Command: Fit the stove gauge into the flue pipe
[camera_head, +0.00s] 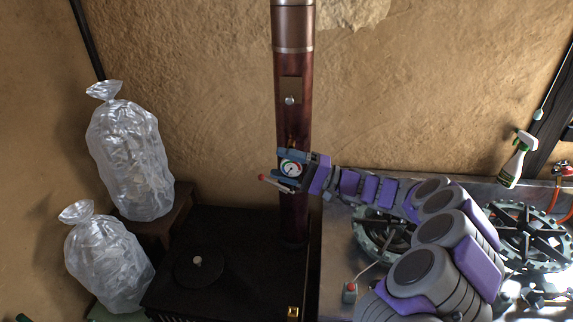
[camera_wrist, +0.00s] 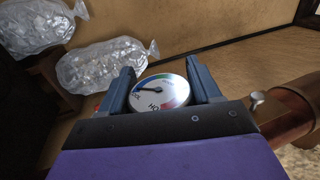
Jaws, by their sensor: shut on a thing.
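The stove gauge (camera_head: 291,169) has a round white dial with coloured bands and a needle. My gripper (camera_head: 290,171) is shut on it, and in the wrist view the gauge (camera_wrist: 160,93) sits between the two blue-grey fingers (camera_wrist: 163,86). The flue pipe (camera_head: 293,110) is a dark red-brown upright pipe behind the gripper in the head view. It has a small plate with a silver knob above the gauge. In the wrist view the pipe (camera_wrist: 289,118) shows at the right. The gauge overlaps the pipe in the head view; I cannot tell whether they touch. No opening in the pipe is clearly visible.
A black stove (camera_head: 235,245) stands at the pipe's foot. Two clear filled bags (camera_head: 130,160) (camera_head: 105,260) are at the left. A metal bench (camera_head: 340,235) at the right holds toothed wheels (camera_head: 385,235) and a spray bottle (camera_head: 517,160). A clay wall (camera_head: 210,80) is behind.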

